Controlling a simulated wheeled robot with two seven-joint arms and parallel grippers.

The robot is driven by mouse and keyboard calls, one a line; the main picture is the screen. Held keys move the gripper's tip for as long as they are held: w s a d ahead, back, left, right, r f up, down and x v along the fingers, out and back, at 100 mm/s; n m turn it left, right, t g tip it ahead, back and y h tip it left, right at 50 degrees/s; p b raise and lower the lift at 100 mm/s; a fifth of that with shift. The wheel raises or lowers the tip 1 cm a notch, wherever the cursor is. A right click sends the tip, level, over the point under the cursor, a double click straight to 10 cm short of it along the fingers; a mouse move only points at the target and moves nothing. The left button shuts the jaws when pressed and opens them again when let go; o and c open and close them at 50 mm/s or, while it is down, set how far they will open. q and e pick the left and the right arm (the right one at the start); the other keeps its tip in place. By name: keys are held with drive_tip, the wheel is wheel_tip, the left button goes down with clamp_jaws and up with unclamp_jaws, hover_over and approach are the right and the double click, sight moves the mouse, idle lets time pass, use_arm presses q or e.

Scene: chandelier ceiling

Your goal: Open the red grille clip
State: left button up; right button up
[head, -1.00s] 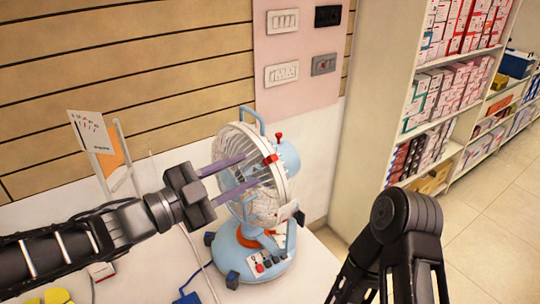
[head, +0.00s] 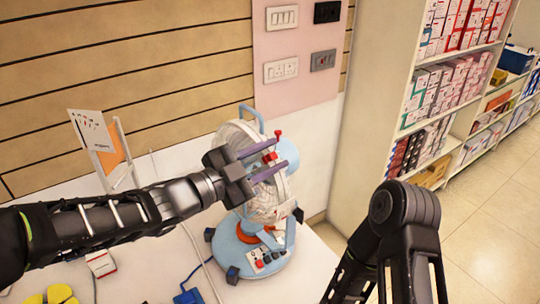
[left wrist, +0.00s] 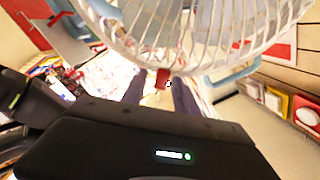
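A pale blue desk fan (head: 268,258) with a white round grille (head: 263,205) stands on the white table. In the left wrist view the red clip (left wrist: 163,78) shows between the two spread fingertips, just below the grille (left wrist: 200,30). I cannot tell whether the fingers touch it. My right arm shows at the lower right, but its gripper is not visible.
A card on a small stand (head: 95,140) is at the back left of the table. A blue plug (head: 188,296) with a cable lies in front of the fan. A wall panel with switches (head: 298,45) is behind, and store shelves (head: 435,90) stand to the right.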

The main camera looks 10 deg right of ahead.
use_arm(q)
clamp_jaws()
idle(0.3)
